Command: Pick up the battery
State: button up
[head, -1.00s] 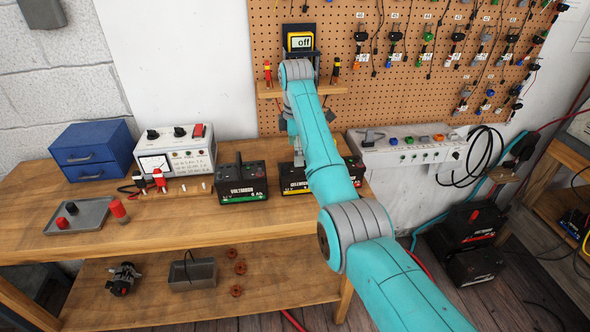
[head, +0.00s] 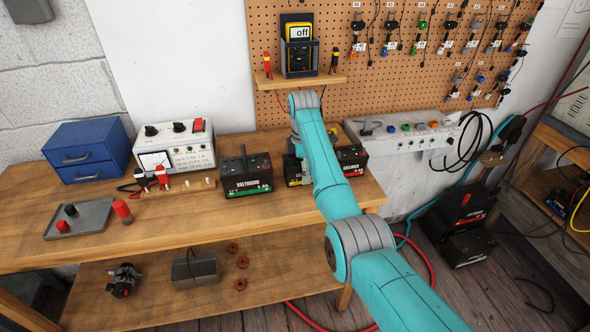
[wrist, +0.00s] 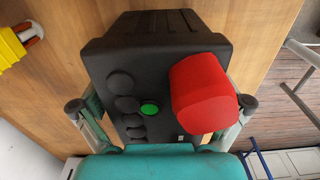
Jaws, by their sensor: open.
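Several black batteries stand on the workbench (head: 90,243) in the head view. One has a green stripe (head: 246,178); a yellow-striped battery (head: 294,171) is partly hidden by my arm, and a red-striped battery (head: 352,160) shows to its right. In the wrist view, a black battery (wrist: 135,60) with a red terminal cap (wrist: 203,93) and a green spot fills the middle. My gripper (wrist: 162,105) is open, with one finger on each side of this battery. I cannot tell whether the fingers touch it. My arm hides the gripper in the head view.
A white meter box (head: 176,148) and blue drawers (head: 88,152) stand left on the bench. A grey tray (head: 80,218) lies in front. A shelf with a yellow meter (head: 299,32) hangs on the pegboard. A power strip (head: 410,135) is at right.

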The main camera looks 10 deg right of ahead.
jog(key=shift+f, duration=0.1)
jog(key=c, duration=1.7)
jog(key=shift+c, duration=0.5)
